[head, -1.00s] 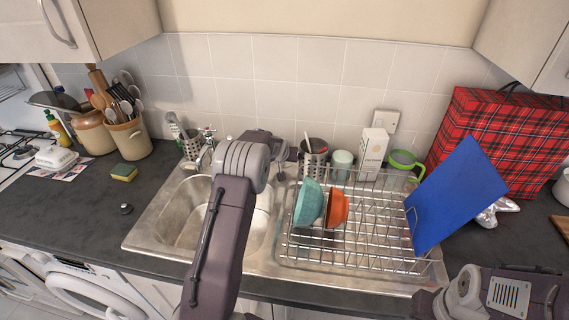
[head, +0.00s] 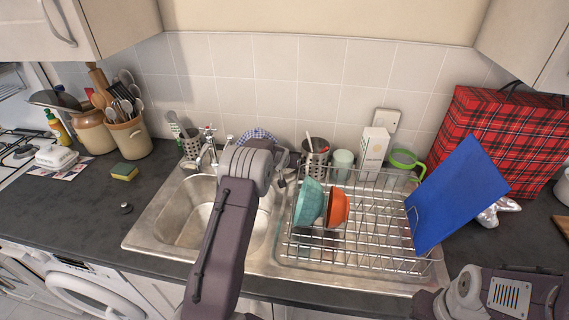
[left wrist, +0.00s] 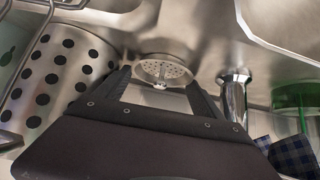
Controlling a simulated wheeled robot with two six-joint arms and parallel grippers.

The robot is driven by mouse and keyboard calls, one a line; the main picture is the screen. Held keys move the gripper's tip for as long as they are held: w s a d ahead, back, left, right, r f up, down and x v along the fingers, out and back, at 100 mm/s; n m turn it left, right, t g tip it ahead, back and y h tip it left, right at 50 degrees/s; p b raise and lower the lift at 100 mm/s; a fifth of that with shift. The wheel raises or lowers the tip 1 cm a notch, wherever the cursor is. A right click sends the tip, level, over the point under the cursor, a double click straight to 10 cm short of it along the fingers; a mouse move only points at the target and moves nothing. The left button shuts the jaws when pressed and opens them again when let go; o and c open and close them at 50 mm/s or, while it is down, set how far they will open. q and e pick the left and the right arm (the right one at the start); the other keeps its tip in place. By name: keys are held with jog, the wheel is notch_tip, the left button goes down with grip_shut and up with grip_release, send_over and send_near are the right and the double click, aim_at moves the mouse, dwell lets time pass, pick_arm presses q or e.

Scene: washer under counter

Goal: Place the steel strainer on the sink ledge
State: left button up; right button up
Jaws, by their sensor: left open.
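The steel strainer (left wrist: 165,72) is a round perforated disc with a small knob, in the left wrist view. It lies on the bare steel of the sink unit, between the perforated steel holder and the tap. My left gripper (left wrist: 160,84) is open, with its fingertips apart on either side of the strainer's near edge and knob; I cannot tell whether they touch it. In the head view my left arm covers much of the area behind the basins, and I cannot make out the strainer. The sink (head: 185,228) shows left of my arm. My right gripper is out of view.
A perforated steel holder (left wrist: 60,72) stands close left of my left gripper. The tap (left wrist: 235,97) stands close right, with a green cup (left wrist: 298,97) and a checked cloth (left wrist: 292,155) beyond. A wire rack (head: 370,235) with bowls and a blue board (head: 455,195) is at right.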

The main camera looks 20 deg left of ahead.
pick_arm(q)
jog(key=shift+r, duration=0.3)
jog(key=b+v, duration=0.1)
jog(key=v, duration=1.1)
jog(key=shift+b, duration=0.3)
